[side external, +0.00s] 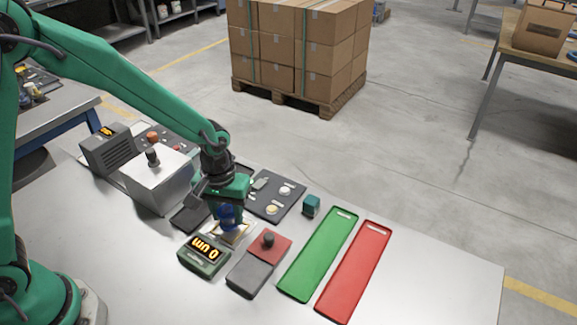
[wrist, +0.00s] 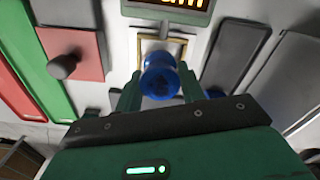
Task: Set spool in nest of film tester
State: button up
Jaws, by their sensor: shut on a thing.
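A blue spool (side external: 228,219) is held between the fingers of my gripper (side external: 229,209). In the wrist view the spool (wrist: 160,78) sits end-on between the two green fingertips (wrist: 160,92). A film tester (side external: 203,257) with an orange lit display stands beside the gripper, and its display also shows at the top of the wrist view (wrist: 180,4). A small gold-rimmed square frame (side external: 243,228), perhaps the nest, lies just below the spool. In the wrist view the spool partly covers this frame (wrist: 176,40). I cannot tell whether spool and frame touch.
A grey and red block (side external: 252,277) with a dark knob is close by. A green tray (side external: 316,256), a red tray (side external: 352,272) and a teal cube (side external: 311,206) lie to the right. A dark tray (side external: 284,208) with small parts is behind; a pale knobbed box (side external: 160,185) is left.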

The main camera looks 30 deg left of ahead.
jog(key=shift+f, duration=0.9)
dwell(0.8)
jog(key=o, duration=1.6)
jog(key=shift+r, duration=0.15)
jog(key=shift+r, duration=3.35)
jog(key=shift+r, duration=0.1)
jog(key=shift+s+a+r, duration=0.15)
jog(key=shift+a+r, duration=0.15)
jog(key=shift+r, duration=0.25)
jog(key=s+a+r+m+t, duration=0.4)
jog(key=s+a+r, duration=0.7)
jog(key=s+r, duration=0.3)
jog(key=shift+s+r+t, duration=0.2)
jog(key=shift+r+t, duration=0.2)
jog(key=shift+t, duration=0.3)
